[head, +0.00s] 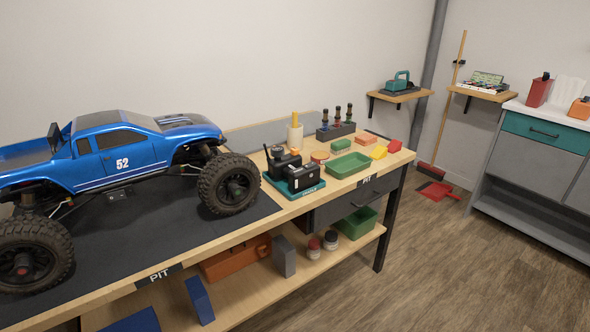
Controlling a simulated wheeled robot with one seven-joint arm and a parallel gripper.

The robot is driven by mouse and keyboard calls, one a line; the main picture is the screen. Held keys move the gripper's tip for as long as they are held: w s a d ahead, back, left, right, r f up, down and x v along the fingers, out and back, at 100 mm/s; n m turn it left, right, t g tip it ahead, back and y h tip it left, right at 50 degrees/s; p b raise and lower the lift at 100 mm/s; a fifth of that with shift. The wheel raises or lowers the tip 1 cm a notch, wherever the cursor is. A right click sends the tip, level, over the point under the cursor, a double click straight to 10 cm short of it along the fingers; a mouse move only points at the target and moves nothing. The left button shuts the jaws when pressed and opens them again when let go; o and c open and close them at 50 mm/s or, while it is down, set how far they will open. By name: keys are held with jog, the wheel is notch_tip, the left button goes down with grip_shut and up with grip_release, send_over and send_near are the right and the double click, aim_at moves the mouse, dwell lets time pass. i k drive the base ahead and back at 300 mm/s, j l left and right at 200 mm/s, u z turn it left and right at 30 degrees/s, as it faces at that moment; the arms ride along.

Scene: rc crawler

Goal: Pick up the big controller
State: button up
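Two black controller-like devices stand on a teal tray (318,188) on the workbench, just right of the truck's front wheel. The rear-left black device (283,164) looks taller and has a knob or antenna on top and an orange part beside it. The front-right black device (301,175) is lower and boxier. They sit close together and partly overlap in the picture, so I cannot tell for certain which is the big controller. My gripper is not in view.
A large blue truck (122,150) fills the bench's left on a dark mat (150,235). Right of the devices are a green tray (348,165), a yellow item (379,153) and a bottle rack (336,131). Open wooden floor (420,270) lies right of the bench.

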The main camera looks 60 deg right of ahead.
aim_at(289, 166)
jog(key=k+l+u, duration=0.1)
jog(key=l, duration=0.45)
jog(key=k+l+u, duration=0.1)
jog(key=l, duration=0.5)
jog(key=k+l, duration=0.25)
jog(key=l, duration=0.3)
jog(key=k+l+u, duration=0.15)
jog(key=l, duration=0.4)
jog(key=k+l+u, duration=0.1)
jog(key=l, duration=0.4)
jog(key=k+l+u, duration=0.1)
jog(key=k+l, duration=0.2)
jog(key=l, duration=0.25)
jog(key=k+l, duration=0.2)
jog(key=l, duration=0.3)
jog(key=k+l+u, duration=0.15)
jog(key=l, duration=0.35)
jog(key=k, duration=0.1)
